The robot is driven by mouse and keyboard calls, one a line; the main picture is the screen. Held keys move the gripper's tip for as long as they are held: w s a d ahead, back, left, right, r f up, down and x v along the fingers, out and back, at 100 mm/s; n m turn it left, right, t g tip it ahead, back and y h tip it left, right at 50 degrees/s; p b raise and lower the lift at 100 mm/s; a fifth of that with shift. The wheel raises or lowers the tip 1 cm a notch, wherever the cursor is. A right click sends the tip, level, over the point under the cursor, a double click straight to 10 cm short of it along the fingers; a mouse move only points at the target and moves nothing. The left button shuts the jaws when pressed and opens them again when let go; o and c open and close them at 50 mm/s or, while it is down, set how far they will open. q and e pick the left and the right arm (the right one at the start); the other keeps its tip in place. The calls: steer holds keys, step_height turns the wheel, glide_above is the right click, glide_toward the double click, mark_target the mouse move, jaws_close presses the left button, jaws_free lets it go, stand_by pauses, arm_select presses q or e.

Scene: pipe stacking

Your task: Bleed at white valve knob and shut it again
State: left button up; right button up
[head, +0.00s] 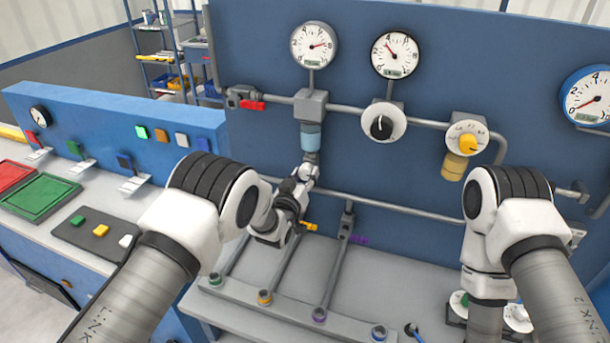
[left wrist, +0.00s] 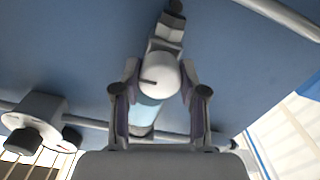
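The white valve knob (left wrist: 158,72) has a dark line on its face and sits at the lower end of the light-blue cylinder, in the left wrist view. In the head view the light-blue cylinder (head: 310,137) hangs under a grey block on the pipe, and the knob (head: 309,171) shows only small below it, partly hidden by my gripper. My left gripper (left wrist: 159,80) has its fingertips at both sides of the knob, seemingly touching it. In the head view my left gripper (head: 302,184) reaches up from below. My right arm shows at the right, but its gripper is hidden.
Gauges (head: 314,45) line the blue panel above. A red-handled valve (head: 246,103), a white dial with a black knob (head: 382,124) and a yellow-knobbed regulator (head: 467,140) sit on the pipe. The bench middle is largely clear.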

stand_by(0.4)
arm_select(q)
steer(key=n+b, duration=0.2)
steer(key=n, duration=0.1)
steer(key=shift+n, duration=0.3)
steer(key=n+b, duration=0.1)
steer(key=n, duration=0.3)
steer(key=shift+n, duration=0.3)
steer(key=n+b, duration=0.1)
steer(key=n, duration=0.8)
steer(key=shift+n, duration=0.4)
steer(key=o, duration=1.1)
steer(key=shift+a, duration=0.1)
steer(key=shift+o, duration=0.2)
steer(key=shift+s, duration=0.15)
